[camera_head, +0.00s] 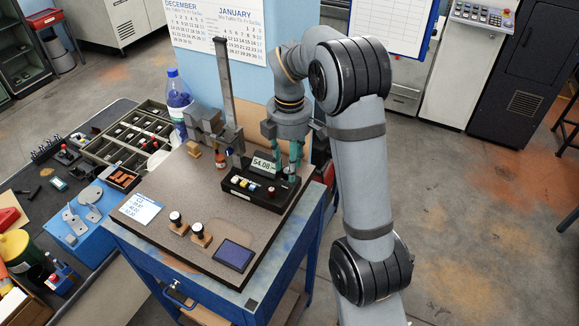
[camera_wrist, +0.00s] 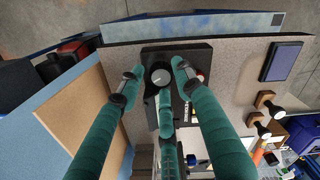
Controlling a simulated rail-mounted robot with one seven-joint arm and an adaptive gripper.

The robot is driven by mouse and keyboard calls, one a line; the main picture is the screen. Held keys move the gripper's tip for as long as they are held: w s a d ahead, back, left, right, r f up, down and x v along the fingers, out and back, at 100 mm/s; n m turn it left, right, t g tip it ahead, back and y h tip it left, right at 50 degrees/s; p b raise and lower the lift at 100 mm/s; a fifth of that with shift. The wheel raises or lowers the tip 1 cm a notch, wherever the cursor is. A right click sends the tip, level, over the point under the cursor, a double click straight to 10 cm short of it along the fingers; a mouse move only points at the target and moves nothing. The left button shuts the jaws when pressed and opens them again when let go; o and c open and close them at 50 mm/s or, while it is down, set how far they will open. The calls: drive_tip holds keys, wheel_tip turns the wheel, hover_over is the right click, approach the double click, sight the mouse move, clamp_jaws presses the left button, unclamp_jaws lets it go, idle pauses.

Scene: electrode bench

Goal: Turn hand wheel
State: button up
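The hand wheel, a small round grey-and-dark knob (camera_wrist: 160,75), sits on one end of a black instrument base (camera_wrist: 150,56) in the wrist view. My gripper (camera_wrist: 159,84) has teal fingers spread around the knob, one on each side and a third below it. Gaps show between the side fingertips and the knob, so it looks open and holds nothing. In the head view my gripper (camera_head: 290,158) points down at the right end of the black base (camera_head: 252,190), where the fingers mostly hide the wheel. A display reading 54.08 (camera_head: 265,165) stands just left of the fingers.
A tall upright scale (camera_head: 225,80) and grey blocks (camera_head: 203,122) stand behind the base. The front middle of the bench top (camera_head: 165,190) is mostly clear.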

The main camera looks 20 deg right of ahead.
drive_tip(key=shift+f, duration=0.6)
drive_tip(key=c, duration=0.4)
drive_tip(key=c, duration=0.3)
drive_tip(key=shift+c, duration=0.9)
